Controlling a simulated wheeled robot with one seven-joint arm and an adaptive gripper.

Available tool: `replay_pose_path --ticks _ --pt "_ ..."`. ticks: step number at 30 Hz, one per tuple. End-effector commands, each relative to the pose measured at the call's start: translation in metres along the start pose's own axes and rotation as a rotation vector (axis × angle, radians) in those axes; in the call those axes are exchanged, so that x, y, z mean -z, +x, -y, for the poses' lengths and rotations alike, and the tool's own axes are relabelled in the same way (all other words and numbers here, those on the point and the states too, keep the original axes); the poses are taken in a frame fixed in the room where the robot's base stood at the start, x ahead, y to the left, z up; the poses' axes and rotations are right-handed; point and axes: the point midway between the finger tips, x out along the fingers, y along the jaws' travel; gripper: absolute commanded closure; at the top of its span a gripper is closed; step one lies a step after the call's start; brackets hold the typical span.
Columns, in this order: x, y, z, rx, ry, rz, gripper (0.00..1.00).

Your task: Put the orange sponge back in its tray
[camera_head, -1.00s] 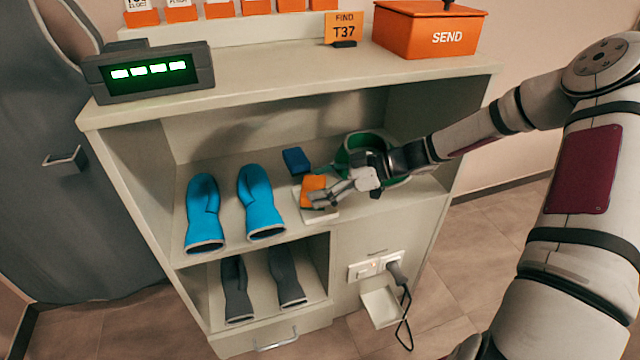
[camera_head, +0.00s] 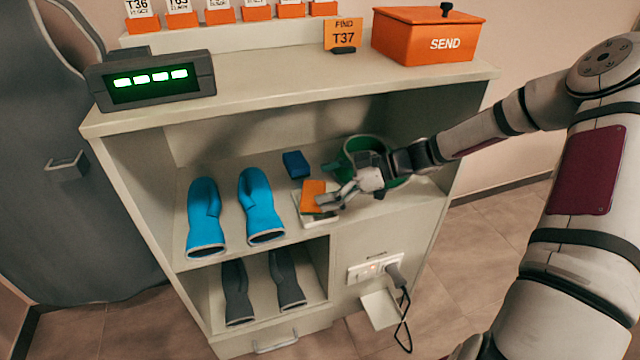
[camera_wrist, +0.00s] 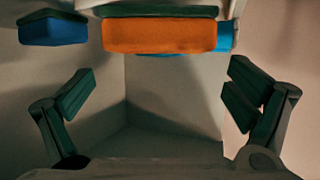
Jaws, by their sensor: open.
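The orange sponge (camera_head: 312,194) is at the white tray (camera_head: 322,221) on the cabinet's upper inner shelf, covering much of the tray. I cannot tell whether it lies flat inside the rim. In the wrist view the orange sponge (camera_wrist: 160,36), with a dark green layer along its edge, lies beyond my fingertips. My gripper (camera_head: 328,203) is just right of the sponge. In the wrist view my gripper (camera_wrist: 162,95) is open, its fingers wide apart with nothing between them.
A blue sponge (camera_head: 296,164) lies behind the tray. Two blue gloves (camera_head: 262,203) stand to the left. A green round container (camera_head: 362,150) is behind my gripper. The cabinet top (camera_head: 270,84) overhangs the shelf; an orange SEND box (camera_head: 425,40) stands on it.

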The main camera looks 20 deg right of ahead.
Motion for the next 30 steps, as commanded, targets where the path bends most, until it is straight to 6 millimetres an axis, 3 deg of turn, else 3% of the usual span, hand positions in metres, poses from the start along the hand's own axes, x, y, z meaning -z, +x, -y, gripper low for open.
replay_pose_path --ticks 1,6,13,19,30 --pt "0.0 -0.017 -0.002 -0.01 0.004 0.003 0.02" --pt "0.0 -0.055 -0.002 -0.01 0.003 0.003 0.02" --pt "-0.001 -0.093 -0.001 -0.007 0.003 0.002 0.02" --pt "-0.001 -0.107 -0.001 -0.005 0.003 0.001 0.02" --pt "-0.002 -0.108 0.0 -0.004 0.003 0.002 0.02"
